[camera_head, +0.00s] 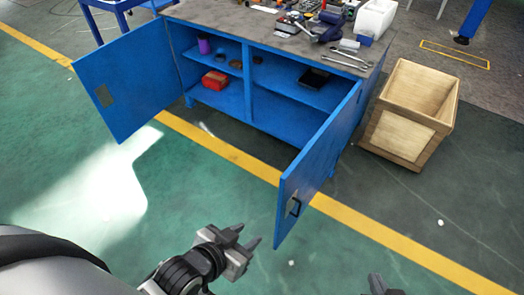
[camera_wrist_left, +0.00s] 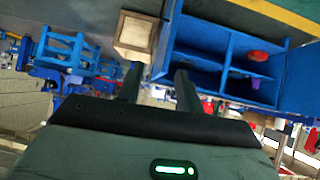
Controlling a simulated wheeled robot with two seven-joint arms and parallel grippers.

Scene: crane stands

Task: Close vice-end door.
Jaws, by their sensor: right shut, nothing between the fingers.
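The blue cabinet bench (camera_head: 247,85) has both doors swung open. Its right door (camera_head: 320,160) stands out toward me, with a dark handle (camera_head: 294,207) near its free edge. A dark blue vice-like tool (camera_head: 326,30) sits on the top above this end. The left door (camera_head: 130,80) is swung out to the left. My left gripper (camera_head: 248,240) is open and empty, left of the right door's lower free corner and apart from it. Its spread fingers also show in the left wrist view (camera_wrist_left: 159,88). My right gripper (camera_head: 378,285) is shut, partly cut off at the bottom edge.
A wooden crate (camera_head: 388,135) stands on the floor right of the bench; it also shows in the left wrist view (camera_wrist_left: 135,35). A red box (camera_head: 215,80) and a purple item (camera_head: 204,45) sit inside the cabinet.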

